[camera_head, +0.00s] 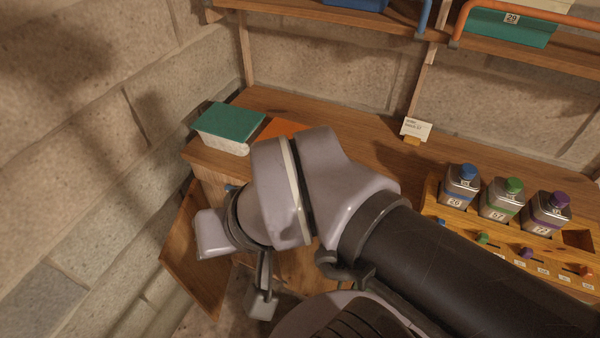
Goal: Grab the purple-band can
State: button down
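The purple-band can (548,213) is a metallic can with a purple cap and a number label that looks like 77. It stands upright in the wooden rack (432,196) at the right, beside a green-capped can (502,202) and a blue-capped can (459,188). My gripper (262,302) hangs low at the lower left, well away from the can. Only part of a finger shows below my wrist, so its opening cannot be told. My arm crosses the lower middle and hides part of the bench.
An empty square slot (578,239) lies right of the purple-band can. Small coloured knobs (527,252) line the rack's front. A teal-lidded box (228,128) and a card (415,129) stand on the bench (340,114). Shelves run above; a stone wall is at left.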

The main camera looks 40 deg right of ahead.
aim_at(539, 216)
jog(key=j+z, duration=0.2)
jog(key=z, duration=0.2)
jog(key=k+j+z, duration=0.15)
jog(key=z, duration=0.3)
jog(key=k+j+z, duration=0.1)
jog(key=z, duration=0.3)
jog(key=k+j+z, duration=0.1)
jog(key=z, duration=1.7)
jog(key=i+j+z, duration=0.2)
jog(key=z, duration=0.15)
jog(key=i+j+z, duration=0.3)
jog(key=j, duration=0.15)
jog(key=j+z, duration=0.35)
